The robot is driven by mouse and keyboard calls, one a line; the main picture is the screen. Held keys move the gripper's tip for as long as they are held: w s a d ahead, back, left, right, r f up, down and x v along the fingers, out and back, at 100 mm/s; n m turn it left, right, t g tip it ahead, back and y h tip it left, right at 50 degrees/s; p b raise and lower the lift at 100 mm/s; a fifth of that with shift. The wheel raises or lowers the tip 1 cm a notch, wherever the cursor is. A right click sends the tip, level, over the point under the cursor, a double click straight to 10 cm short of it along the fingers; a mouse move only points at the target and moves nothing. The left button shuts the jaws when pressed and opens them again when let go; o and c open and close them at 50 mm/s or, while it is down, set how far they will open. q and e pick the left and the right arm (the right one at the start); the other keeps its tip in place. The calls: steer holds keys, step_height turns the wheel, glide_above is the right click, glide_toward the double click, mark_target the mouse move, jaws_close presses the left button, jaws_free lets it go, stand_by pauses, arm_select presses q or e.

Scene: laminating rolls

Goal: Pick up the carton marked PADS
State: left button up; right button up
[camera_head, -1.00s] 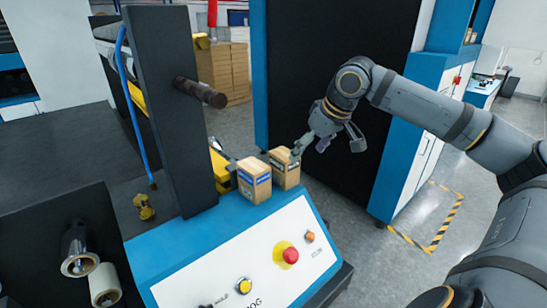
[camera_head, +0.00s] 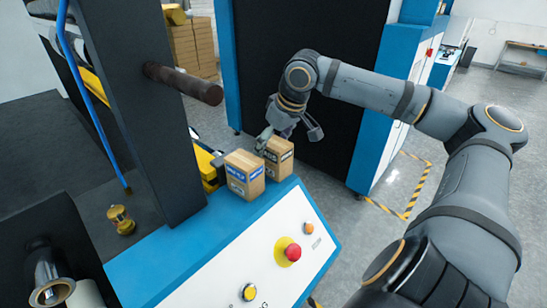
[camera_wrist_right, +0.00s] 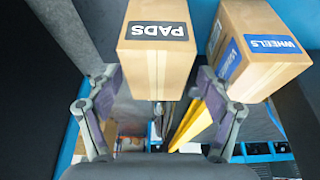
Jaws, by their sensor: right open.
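The carton marked PADS (camera_head: 279,159) is a brown box with a black label. It stands upright on the blue top of the machine console. In the right wrist view the PADS carton (camera_wrist_right: 157,62) lies ahead, roughly between my finger tips, with its label upside down. My right gripper (camera_head: 287,139) is open just behind and above this carton; its fingers also show in the wrist view (camera_wrist_right: 161,88). I cannot tell whether a finger touches the carton. My left gripper is not in view.
A carton marked WHEELS (camera_head: 244,175), with blue labels, stands close beside PADS; it also shows in the wrist view (camera_wrist_right: 262,50). A dark upright post (camera_head: 135,110) with a brown roller (camera_head: 183,83) stands left. A red button (camera_head: 293,252) sits on the front panel.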

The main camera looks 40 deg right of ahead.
step_height(320, 180, down, 2)
steer(key=shift+f+b, duration=0.1)
steer(key=shift+b, duration=0.25)
steer(key=shift+d+f, duration=0.15)
steer(key=shift+f, duration=0.15)
steer(key=shift+p+x, duration=0.8)
steer(key=shift+x, duration=0.05)
steer(key=shift+w+d, duration=0.1)
steer(key=c, duration=1)
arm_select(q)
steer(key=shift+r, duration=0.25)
arm_select(e)
steer(key=c, duration=0.5)
steer(key=shift+c, duration=0.2)
